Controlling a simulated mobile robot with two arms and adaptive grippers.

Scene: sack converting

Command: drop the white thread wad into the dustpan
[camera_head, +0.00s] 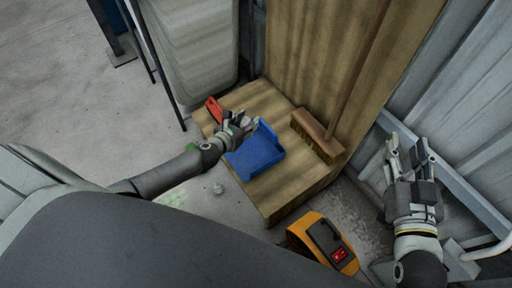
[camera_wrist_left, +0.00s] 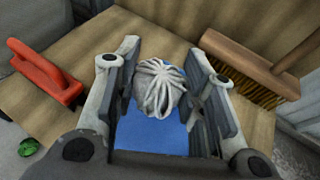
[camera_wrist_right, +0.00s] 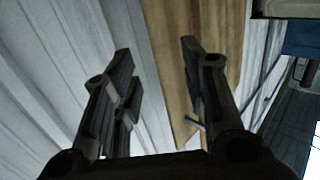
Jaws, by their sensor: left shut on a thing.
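The white thread wad (camera_wrist_left: 160,88) is a round bundle of pale strands in the left wrist view. My left gripper (camera_head: 240,123) is shut on it, with the wad between its two fingers (camera_wrist_left: 162,92). The blue dustpan (camera_head: 257,155) lies on the wooden platform. In the left wrist view the dustpan (camera_wrist_left: 150,136) shows behind and below the wad, and the fingers hide parts of it. The wad appears held above the dustpan; the exact height is hard to tell. My right gripper (camera_head: 408,150) is open and empty at the right, with fingers apart in its wrist view (camera_wrist_right: 155,80).
A broom (camera_head: 318,138) stands on the wooden platform (camera_head: 285,190), right of the dustpan. A red-handled tool (camera_head: 213,108) lies at the left. An orange machine (camera_head: 318,240) stands in front. A small pale lump (camera_head: 218,188) lies on the floor. Metal siding is by my right gripper.

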